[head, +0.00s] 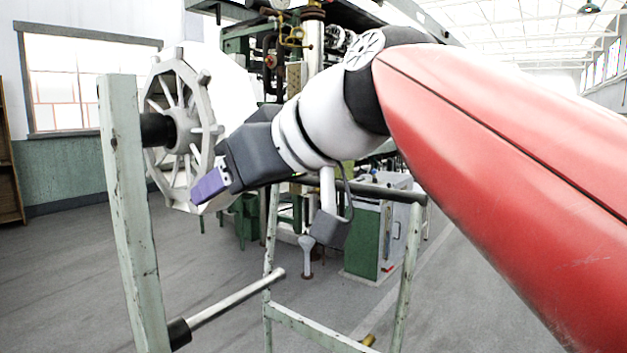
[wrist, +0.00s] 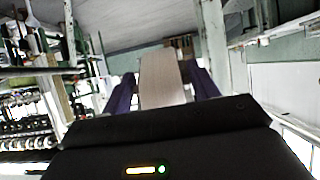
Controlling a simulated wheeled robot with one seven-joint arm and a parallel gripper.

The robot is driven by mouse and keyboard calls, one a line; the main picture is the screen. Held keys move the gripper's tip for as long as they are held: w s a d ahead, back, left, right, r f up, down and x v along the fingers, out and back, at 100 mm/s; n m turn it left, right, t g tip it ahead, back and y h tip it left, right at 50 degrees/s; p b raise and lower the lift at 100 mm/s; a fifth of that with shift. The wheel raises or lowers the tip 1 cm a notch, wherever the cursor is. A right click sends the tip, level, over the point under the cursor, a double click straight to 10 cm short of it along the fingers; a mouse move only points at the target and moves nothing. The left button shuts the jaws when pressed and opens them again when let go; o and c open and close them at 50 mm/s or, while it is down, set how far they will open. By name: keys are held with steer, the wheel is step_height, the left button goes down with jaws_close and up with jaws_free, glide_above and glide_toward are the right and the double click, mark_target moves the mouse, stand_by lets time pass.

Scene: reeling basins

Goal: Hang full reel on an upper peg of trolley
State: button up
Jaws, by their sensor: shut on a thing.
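The reel (head: 205,135), a pale grey spoked wheel, hangs upright at upper left in the head view. Its hub lines up with the black base of an upper peg (head: 157,130) on the trolley's pale green post (head: 122,200). The hub appears to be around or against this peg; its rod is hidden. My gripper (head: 208,187) is at the reel's lower right rim, with one purple finger showing. In the wrist view, the purple fingers (wrist: 163,85) are shut on a pale flat section of the reel (wrist: 162,80).
A lower peg (head: 235,300) with a black base and bare grey rod sticks out to the right from the post. The trolley's far frame (head: 315,328) stands behind. Green machinery (head: 240,45) fills the background. Grey floor (head: 60,280) is clear at left.

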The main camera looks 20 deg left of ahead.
stand_by(0.3)
steer(key=o, duration=1.2)
steer(key=shift+c, duration=0.2)
steer(key=shift+d, duration=0.1)
steer(key=shift+c, duration=0.2)
steer(key=p+v, duration=0.1)
steer(key=v, duration=1.2)
steer(key=w+d+f+m+t+h, duration=0.1)
steer(key=w+d+f+m+h, duration=0.2)
steer(key=d+f, duration=0.5)
steer(key=w+d+f+m+t+h, duration=0.1)
steer(key=w+d+f+m+h, duration=0.25)
steer(key=f, duration=0.75)
steer(key=s+d+f+m+h, duration=0.2)
steer(key=d+f, duration=0.4)
steer(key=f, duration=0.4)
steer(key=s+d+f+m+g+h+p, duration=0.1)
steer(key=s+d+f+m, duration=0.4)
steer(key=f, duration=0.6)
steer(key=shift+s+d+h, duration=0.35)
steer(key=shift+d+h, duration=0.4)
steer(key=shift+h, duration=0.1)
